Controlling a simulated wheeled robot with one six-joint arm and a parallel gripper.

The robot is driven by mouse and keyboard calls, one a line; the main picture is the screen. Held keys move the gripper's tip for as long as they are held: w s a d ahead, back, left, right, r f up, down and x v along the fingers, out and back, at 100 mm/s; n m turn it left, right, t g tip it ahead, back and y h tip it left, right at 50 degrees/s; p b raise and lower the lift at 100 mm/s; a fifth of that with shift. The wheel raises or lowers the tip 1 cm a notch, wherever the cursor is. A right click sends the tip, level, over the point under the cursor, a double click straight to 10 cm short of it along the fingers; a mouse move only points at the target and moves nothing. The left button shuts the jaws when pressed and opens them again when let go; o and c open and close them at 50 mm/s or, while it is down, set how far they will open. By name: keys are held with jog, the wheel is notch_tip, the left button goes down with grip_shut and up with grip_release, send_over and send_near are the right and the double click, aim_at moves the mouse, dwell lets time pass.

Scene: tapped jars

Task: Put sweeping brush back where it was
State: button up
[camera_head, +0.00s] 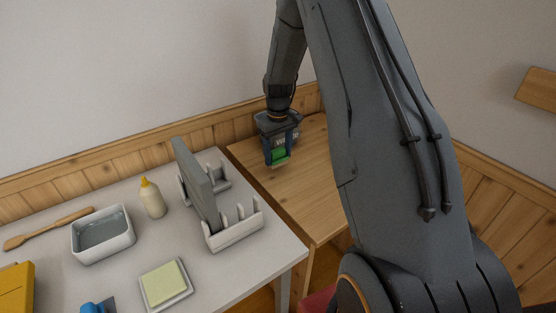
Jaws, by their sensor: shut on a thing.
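My gripper (281,150) hangs pointing down over the wooden table (312,195), near its back left part. It is shut on a small green thing with a pale lower edge, which looks like the sweeping brush (279,156). The fingers and the gripper body hide much of it. I cannot tell whether its underside touches the table top or is a little above it.
The white table on the left bears a white rack (236,233) with a grey board (195,185), a yellow-capped bottle (152,198), a basin (103,234), a wooden spoon (48,229) and a pale green pad (164,283). The wooden table's visible top is clear; my arm hides its right side.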

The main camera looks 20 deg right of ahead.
aim_at(278, 161)
jog(key=shift+f+p, duration=0.35)
jog(key=shift+f, duration=1.2)
jog(key=shift+f, duration=0.1)
jog(key=o, duration=1)
jog(key=shift+c, duration=0.2)
notch_tip(278, 161, up, 12)
jog(key=b, duration=0.3)
jog(key=shift+f+b, duration=0.1)
jog(key=shift+b, duration=0.3)
jog(key=s+a, duration=0.4)
jog(key=s, duration=0.5)
jog(key=s+a+m, duration=0.1)
jog(key=s+a, duration=0.4)
jog(key=s, duration=0.4)
jog(key=s+a+r+m+t, duration=0.1)
jog(key=s+a, duration=0.3)
jog(key=s, duration=0.5)
jog(key=shift+s+a, duration=0.2)
jog(key=shift+s, duration=0.05)
